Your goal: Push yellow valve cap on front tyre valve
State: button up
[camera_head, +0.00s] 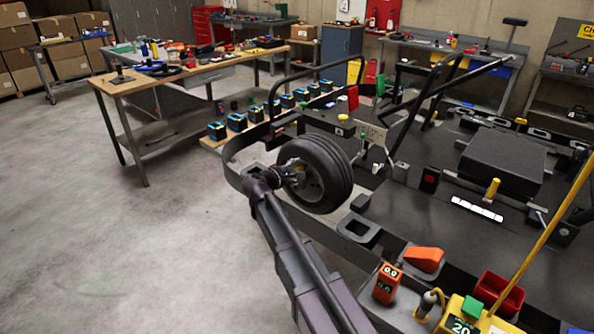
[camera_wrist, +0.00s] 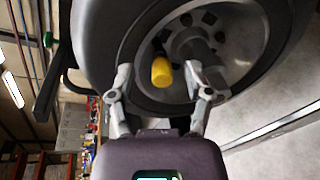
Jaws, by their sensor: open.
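The front tyre (camera_head: 325,172) is black with a grey rim and stands upright at the near end of the kart. The wrist view shows its rim (camera_wrist: 196,20) close up. A yellow valve cap (camera_wrist: 161,72) stands out from the rim side, between my two fingers. It seems to sit at the end of a short dark stem; how far it is seated cannot be told. My gripper (camera_wrist: 160,76) is open, with one finger on each side of the cap and a visible gap to it. In the head view my gripper (camera_head: 291,176) is at the wheel face, and the cap is hidden.
A black kart frame rail (camera_head: 238,178) curves around the wheel. The tool trolley with an orange gauge (camera_head: 386,283), a red bin (camera_head: 499,293) and a yellow pole (camera_head: 543,235) lies at the right front. The floor (camera_head: 130,240) at left is clear.

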jog(key=p+v, duration=0.1)
jog(key=v, duration=0.7)
jog(key=shift+s+a+p, duration=0.25)
jog(key=shift+s+p, duration=0.05)
jog(key=shift+p, duration=0.05)
jog(key=shift+r, duration=0.1)
dwell(0.7)
